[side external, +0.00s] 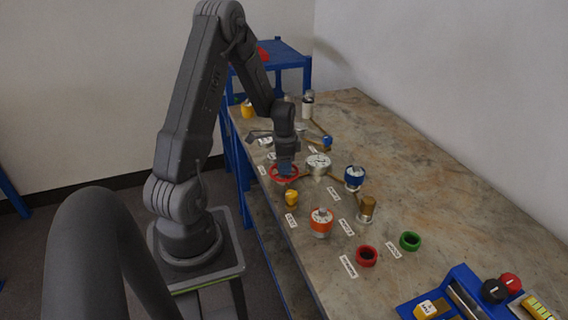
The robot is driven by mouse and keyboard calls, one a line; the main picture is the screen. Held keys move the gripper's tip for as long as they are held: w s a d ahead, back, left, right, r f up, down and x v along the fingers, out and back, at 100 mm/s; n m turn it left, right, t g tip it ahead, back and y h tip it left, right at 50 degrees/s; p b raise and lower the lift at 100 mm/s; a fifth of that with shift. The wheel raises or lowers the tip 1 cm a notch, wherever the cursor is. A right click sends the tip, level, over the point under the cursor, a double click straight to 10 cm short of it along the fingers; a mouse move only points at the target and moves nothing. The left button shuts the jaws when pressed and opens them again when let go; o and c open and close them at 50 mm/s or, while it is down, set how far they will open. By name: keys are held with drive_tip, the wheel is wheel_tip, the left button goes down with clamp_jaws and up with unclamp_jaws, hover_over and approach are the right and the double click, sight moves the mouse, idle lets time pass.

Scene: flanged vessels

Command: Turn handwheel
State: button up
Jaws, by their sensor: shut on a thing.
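A red handwheel (273,176) sits low at the left side of the table, among the flanged vessels. My gripper (285,172) points straight down at it and is shut on it. The fingertips are small and dark here, and they hide part of the wheel's rim and hub. A silver flanged vessel (318,163) stands just right of my gripper, apart from it.
A blue-topped vessel (355,177), an orange one (321,221) and a yellow one (291,198) stand near. Red (366,256) and green (410,241) rings lie in front. A blue rack (465,290) is at the front edge. The table's right side (440,180) is clear.

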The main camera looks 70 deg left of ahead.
idle(0.4)
drive_tip(key=o, duration=0.9)
drive_tip(key=shift+r, duration=0.1)
wheel_tip(320, 180, up, 14)
drive_tip(key=shift+f, duration=0.15)
